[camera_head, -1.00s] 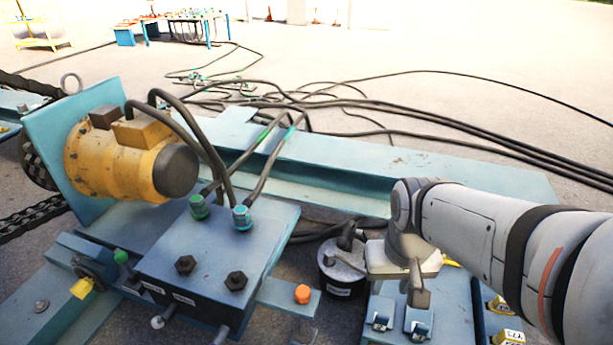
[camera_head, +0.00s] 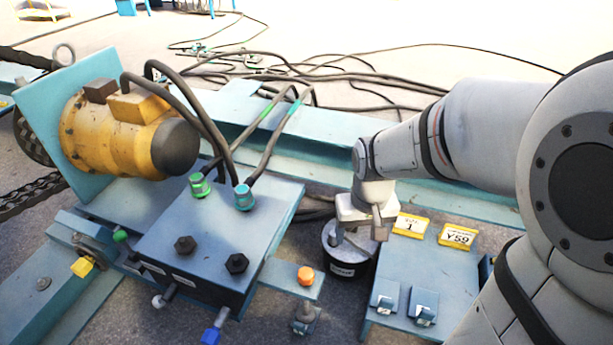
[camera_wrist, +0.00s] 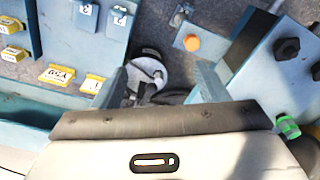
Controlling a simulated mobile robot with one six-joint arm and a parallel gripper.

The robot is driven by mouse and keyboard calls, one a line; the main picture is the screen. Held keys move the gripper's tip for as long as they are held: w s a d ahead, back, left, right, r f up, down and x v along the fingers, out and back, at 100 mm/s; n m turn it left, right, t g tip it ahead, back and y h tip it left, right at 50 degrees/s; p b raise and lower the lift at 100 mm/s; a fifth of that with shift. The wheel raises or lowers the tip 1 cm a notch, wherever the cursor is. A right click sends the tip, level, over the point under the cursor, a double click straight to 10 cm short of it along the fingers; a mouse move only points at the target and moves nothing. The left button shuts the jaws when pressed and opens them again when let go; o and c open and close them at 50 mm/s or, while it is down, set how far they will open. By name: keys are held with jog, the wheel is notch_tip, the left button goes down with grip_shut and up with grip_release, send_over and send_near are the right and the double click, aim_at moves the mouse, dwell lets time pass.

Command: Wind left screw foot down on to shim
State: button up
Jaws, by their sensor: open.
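An orange-headed screw (camera_head: 305,275) stands upright through a blue lug (camera_head: 278,274) at the right of the blue valve block. Its foot (camera_head: 305,318) shows below the lug; I cannot tell whether it touches anything beneath. The orange head also shows in the wrist view (camera_wrist: 192,43), beyond my right-hand finger. No other screw foot is clear, so I cannot tell whether this is the left one. No shim is clearly seen. My gripper (camera_head: 377,226) is open and empty, right of and behind the screw, above a black pot. Its spread fingers show in the wrist view (camera_wrist: 158,92).
The black pot (camera_head: 343,268) with a grey lid stands below my gripper. A blue bench (camera_head: 408,268) with yellow tags and small blue blocks is at the right. The valve block (camera_head: 215,235), with hoses and dark bolts, is left of the screw. A yellow motor (camera_head: 110,135) stands behind.

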jog(key=w+a+f, duration=0.3)
jog(key=w+f, duration=0.2)
jog(key=f, duration=0.2)
jog(key=n+b, duration=0.3)
send_over(306, 273)
jog(key=shift+g, duration=0.4)
notch_tip(306, 273, down, 20)
jog(key=shift+r, duration=0.2)
notch_tip(306, 273, down, 7)
jog(key=shift+f+b, duration=0.1)
jog(key=shift+b, duration=1.15)
jog(key=shift+f, duration=0.55)
jog(key=shift+c, duration=0.5)
